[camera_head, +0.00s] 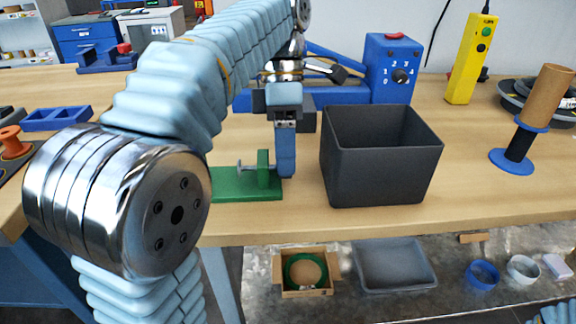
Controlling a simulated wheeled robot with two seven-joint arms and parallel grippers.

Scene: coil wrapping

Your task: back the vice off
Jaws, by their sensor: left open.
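A small green vice (263,168) stands on the wooden bench, on a flat green base, with a grey screw and handle on its left side. My left gripper (286,172) points down just to the right of the vice's upright block. Its blue finger overlaps the vice's right edge in the picture, and I cannot tell whether they touch. The gripper is open, with nothing seen between its fingers. My left arm hides the bench to the left and part of the vice's base. My right gripper is out of view.
A black open bin (383,160) stands close to the right of my left gripper. A blue machine with a dial (391,68) is behind it. A yellow control box (470,60) and a brown roll on a blue spool stand (513,160) are farther right. Bench front right is clear.

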